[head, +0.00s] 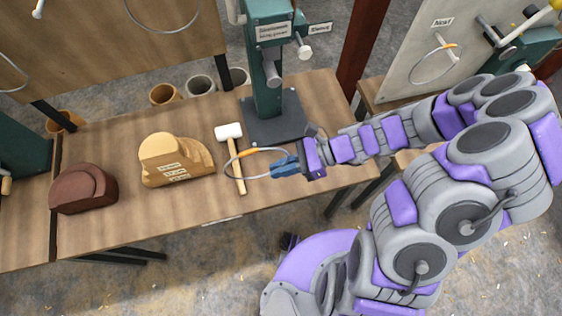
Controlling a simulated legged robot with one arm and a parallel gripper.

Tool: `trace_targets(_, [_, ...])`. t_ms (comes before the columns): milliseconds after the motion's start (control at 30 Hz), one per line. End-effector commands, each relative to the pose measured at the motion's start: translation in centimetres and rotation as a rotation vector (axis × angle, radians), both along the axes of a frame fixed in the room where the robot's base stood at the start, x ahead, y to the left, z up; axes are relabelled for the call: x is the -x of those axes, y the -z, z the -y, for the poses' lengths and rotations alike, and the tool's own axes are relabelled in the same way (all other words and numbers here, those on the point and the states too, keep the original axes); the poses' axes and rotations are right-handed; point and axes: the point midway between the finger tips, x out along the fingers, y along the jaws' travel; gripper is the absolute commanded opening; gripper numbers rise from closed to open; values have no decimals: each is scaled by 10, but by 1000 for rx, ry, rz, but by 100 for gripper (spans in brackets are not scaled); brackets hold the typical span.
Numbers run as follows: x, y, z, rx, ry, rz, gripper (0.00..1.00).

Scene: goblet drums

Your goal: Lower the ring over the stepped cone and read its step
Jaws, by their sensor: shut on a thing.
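The stepped cone appears to be the light wooden block (160,148) with curved steps and small labels on its front, standing upright on the bench. The label text is too small to read. My gripper (286,167) is shut on a thin metal ring (248,152) with an orange section. The ring extends to the left of my gripper, to the right of the stepped cone and apart from it. In this view it overlaps the mallet handle; its exact height above the bench is hard to tell.
A white-headed mallet (229,131) lies on the wooden bench (120,222) between cone and gripper. A dark red-brown stepped block (83,190) stands at the left. A green machine post (265,85) rises behind. Another ring (434,66) hangs on a pale board at right.

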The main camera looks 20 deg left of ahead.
Motion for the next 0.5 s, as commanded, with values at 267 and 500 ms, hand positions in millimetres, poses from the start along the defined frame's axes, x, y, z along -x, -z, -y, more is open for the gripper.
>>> trace_targets(267, [3, -2, 2, 0, 0, -2, 0])
trace_targets(500, [17, -23, 10, 0, 0, -1, 0])
